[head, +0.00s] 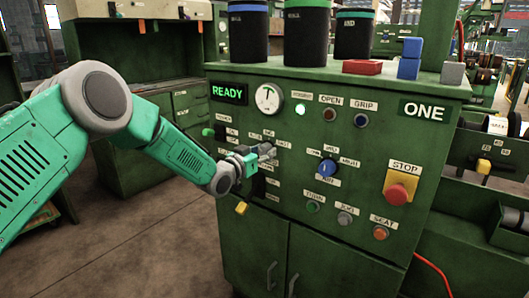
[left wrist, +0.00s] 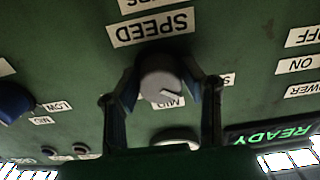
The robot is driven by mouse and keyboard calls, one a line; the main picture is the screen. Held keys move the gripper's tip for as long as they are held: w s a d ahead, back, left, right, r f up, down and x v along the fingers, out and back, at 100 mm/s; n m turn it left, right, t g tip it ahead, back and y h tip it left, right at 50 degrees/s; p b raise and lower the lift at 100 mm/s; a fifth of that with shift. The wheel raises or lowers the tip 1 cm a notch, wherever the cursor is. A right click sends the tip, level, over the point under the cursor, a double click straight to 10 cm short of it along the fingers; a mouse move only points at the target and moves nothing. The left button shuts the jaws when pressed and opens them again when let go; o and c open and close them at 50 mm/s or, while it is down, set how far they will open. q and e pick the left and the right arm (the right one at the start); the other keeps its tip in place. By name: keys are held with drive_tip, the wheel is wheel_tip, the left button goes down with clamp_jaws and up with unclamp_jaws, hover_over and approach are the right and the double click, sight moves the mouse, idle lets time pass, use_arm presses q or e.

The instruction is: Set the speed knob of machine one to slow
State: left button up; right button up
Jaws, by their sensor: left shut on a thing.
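Machine one (head: 330,225) is a green cabinet with a control panel and a lit READY sign. In the left wrist view, upside down, the grey speed knob (left wrist: 160,77) is below the SPEED label (left wrist: 151,27). Its white mark points to the lower right, near the MID label (left wrist: 171,102). A label starting with S (left wrist: 228,79) is partly hidden at the right. My left gripper (left wrist: 166,86) has one finger on each side of the knob and is shut on it. In the head view, my left gripper (head: 262,153) is at the panel's left part and hides the knob.
Right of my gripper on the panel are a blue knob (head: 327,168), several round buttons and a red STOP button (head: 398,192). Dark canisters (head: 307,32) and red, blue and grey blocks stand on top of the machine. Open floor lies at the lower left.

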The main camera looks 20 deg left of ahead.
use_arm(q)
drive_tip(key=shift+s+f, duration=0.1)
drive_tip(key=shift+f, duration=0.35)
drive_tip(key=o, duration=1.1)
drive_tip(key=shift+o, duration=0.2)
drive_tip(key=shift+r, duration=0.15)
drive_tip(key=shift+a+r, duration=0.1)
drive_tip(key=shift+r, duration=0.05)
drive_tip(key=v, duration=1.1)
drive_tip(key=shift+s+a, duration=0.15)
drive_tip(key=shift+s, duration=0.2)
